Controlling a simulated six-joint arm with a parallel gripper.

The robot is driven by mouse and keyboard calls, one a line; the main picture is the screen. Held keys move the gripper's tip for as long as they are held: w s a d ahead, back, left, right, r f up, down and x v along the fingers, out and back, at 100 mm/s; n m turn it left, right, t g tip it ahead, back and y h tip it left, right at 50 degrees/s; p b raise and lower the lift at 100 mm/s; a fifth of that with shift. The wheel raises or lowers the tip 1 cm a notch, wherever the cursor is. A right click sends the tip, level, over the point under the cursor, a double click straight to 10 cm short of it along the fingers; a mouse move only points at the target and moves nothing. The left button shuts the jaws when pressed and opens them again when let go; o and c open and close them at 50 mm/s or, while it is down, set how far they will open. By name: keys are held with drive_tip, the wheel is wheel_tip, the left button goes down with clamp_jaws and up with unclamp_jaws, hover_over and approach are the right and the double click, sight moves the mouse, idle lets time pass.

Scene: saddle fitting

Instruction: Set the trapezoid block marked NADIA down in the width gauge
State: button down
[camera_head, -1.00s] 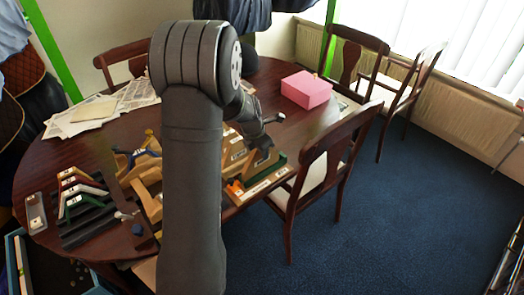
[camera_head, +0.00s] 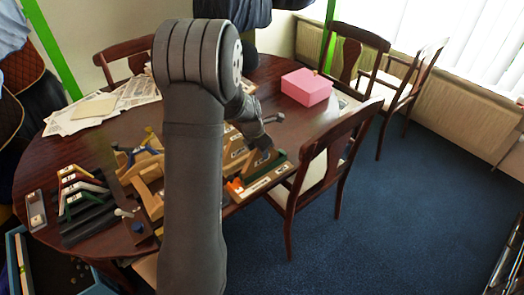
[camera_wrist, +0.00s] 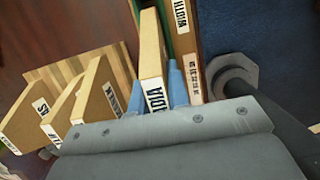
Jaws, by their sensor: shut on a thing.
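The trapezoid block marked NADIA (camera_wrist: 151,52) is pale wood with a white label, partly cut off by the gripper body in the wrist view. My gripper (camera_wrist: 170,95) is shut on it; a blue fingertip shows on its right side. The width gauge, with its WIDTH label (camera_wrist: 181,14) and a green wall, lies right beside the block. In the head view the gauge (camera_head: 262,184) is at the table's near right edge, with my gripper (camera_head: 264,150) over it. I cannot tell whether the block touches the gauge floor.
Other labelled wooden blocks (camera_wrist: 105,92) stand in a row left of the held block. A pink box (camera_head: 306,87) is behind on the table. A chair (camera_head: 325,160) stands close to the gauge's right. Dark racks with coloured angled pieces (camera_head: 82,190) are on the left.

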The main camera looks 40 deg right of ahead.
drive_tip(key=shift+f, duration=0.55)
idle(0.8)
drive_tip(key=c, duration=0.9)
unclamp_jaws()
drive_tip(key=shift+r, duration=2.5)
drive_tip(key=shift+r, duration=0.15)
drive_tip(key=shift+r, duration=1.35)
